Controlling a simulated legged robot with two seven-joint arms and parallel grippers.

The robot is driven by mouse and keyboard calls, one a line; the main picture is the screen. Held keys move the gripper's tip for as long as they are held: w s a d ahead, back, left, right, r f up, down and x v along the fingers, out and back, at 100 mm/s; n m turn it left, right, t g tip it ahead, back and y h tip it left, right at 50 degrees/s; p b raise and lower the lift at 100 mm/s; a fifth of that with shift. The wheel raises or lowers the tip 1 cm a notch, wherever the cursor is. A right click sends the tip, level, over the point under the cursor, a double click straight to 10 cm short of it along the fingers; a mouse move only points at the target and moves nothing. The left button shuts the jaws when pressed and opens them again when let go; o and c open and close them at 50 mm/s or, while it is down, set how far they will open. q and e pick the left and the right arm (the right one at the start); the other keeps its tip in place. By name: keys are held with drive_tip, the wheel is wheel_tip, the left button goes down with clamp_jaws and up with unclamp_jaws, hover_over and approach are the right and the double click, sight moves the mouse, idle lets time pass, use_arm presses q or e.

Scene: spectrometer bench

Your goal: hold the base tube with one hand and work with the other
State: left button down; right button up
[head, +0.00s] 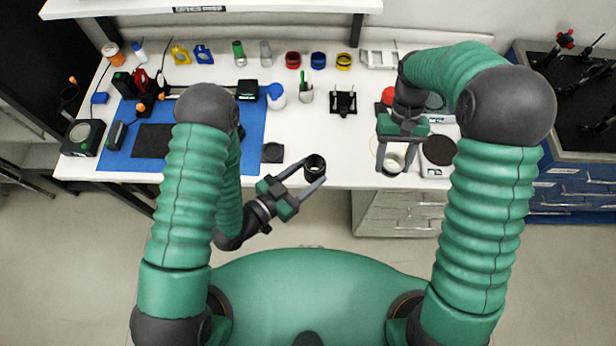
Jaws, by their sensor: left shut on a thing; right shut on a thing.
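The black base tube (314,161) is a short open cylinder, seen from above with its dark opening upward, at the front edge of the bench. My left gripper (315,174) is shut on it, one finger on each side. My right gripper (396,169) points down at the front edge of the bench, right of the tube and apart from it. It is shut on a small pale ring-shaped part (393,158) with a darker middle. The wrist partly covers this part, and its exact shape is hard to tell.
A blue mat (190,157) with tools lies on the left of the white bench. A small dark square pad (272,152), a cup (306,93), a black stand (343,101) and a dark round-topped device (438,151) stand around. Coloured rings (318,60) line the back.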

use_arm(q)
drive_tip(key=shift+w, duration=2.8)
use_arm(e)
drive_tip(key=shift+r, duration=0.15)
use_arm(q)
drive_tip(key=b, duration=0.1)
hover_over(308, 153)
drive_tip(key=s, duration=0.2)
use_arm(e)
drive_tip(key=shift+f, duration=0.65)
use_arm(q)
drive_tip(key=shift+w, duration=0.1)
drive_tip(key=shift+f, duration=0.1)
use_arm(e)
drive_tip(key=shift+f, duration=0.15)
